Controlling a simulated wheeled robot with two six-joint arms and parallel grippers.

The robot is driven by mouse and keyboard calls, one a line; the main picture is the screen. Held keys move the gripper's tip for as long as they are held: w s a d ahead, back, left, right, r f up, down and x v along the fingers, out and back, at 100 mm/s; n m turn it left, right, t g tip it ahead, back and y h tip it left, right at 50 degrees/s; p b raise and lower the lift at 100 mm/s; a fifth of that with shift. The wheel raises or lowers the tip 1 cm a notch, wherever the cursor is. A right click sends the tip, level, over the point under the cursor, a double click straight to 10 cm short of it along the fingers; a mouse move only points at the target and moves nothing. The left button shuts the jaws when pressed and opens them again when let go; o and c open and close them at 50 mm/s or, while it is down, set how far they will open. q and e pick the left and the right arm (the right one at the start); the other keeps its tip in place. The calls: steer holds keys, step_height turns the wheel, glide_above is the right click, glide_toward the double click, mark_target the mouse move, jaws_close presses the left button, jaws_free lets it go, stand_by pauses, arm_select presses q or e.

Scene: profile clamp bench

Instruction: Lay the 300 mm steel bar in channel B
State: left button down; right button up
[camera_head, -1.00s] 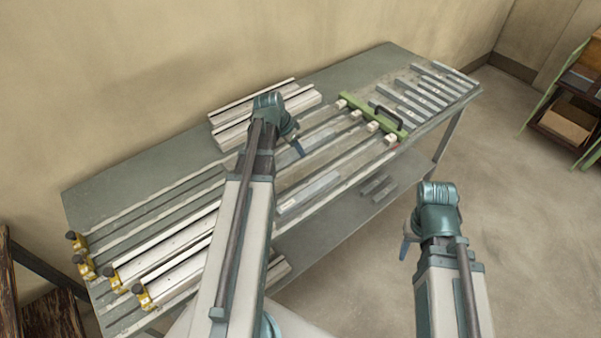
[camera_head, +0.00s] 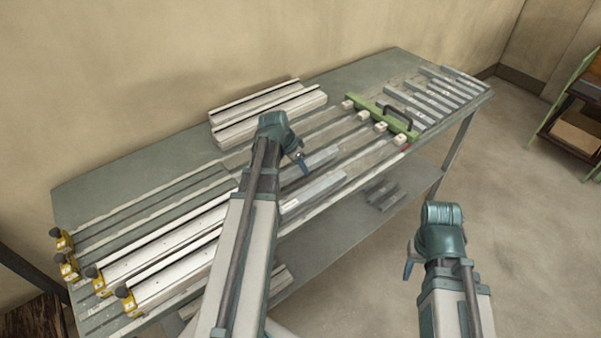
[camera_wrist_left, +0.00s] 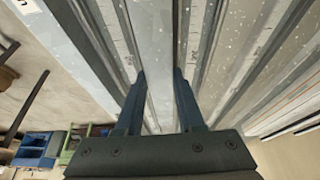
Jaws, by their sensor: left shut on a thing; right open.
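My left gripper (camera_head: 303,166) is over the middle of the bench, among the long channels. In the left wrist view its two blue fingers (camera_wrist_left: 160,88) are shut on a flat grey steel bar (camera_wrist_left: 155,50), which runs lengthwise between channel walls. In the head view a grey bar (camera_head: 322,157) shows just right of the fingertips, in line with the channels. I cannot tell whether it touches the channel floor. Another grey bar (camera_head: 315,190) lies in the front channel. Channel letters are too small to read. My right gripper (camera_head: 409,262) is open and empty, off the bench's front side.
A green crossbar with a black handle (camera_head: 398,112) and white blocks spans the channels. Several grey bars (camera_head: 432,96) lie at the far right end. Yellow clamps with black knobs (camera_head: 95,273) stand at the left end. Pale profiles (camera_head: 265,115) lie at the back.

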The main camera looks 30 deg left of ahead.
arm_select(q)
steer(key=shift+f, duration=0.3)
arm_select(e)
steer(key=shift+f, duration=0.3)
arm_select(q)
steer(key=shift+f, duration=0.3)
steer(key=shift+s+d+f+b, duration=0.1)
steer(key=shift+s+f+b, duration=0.15)
steer(key=shift+b, duration=0.4)
steer(key=shift+s, duration=0.1)
steer(key=c, duration=0.5)
jaws_free()
steer(key=shift+w+r+p, duration=0.2)
steer(key=shift+r+p, duration=0.55)
steer(key=shift+p, duration=0.25)
steer(key=p+v, duration=1)
steer(key=v, duration=0.1)
steer(key=shift+s+r, duration=0.1)
steer(key=shift+r, duration=0.15)
arm_select(e)
step_height(320, 180, up, 11)
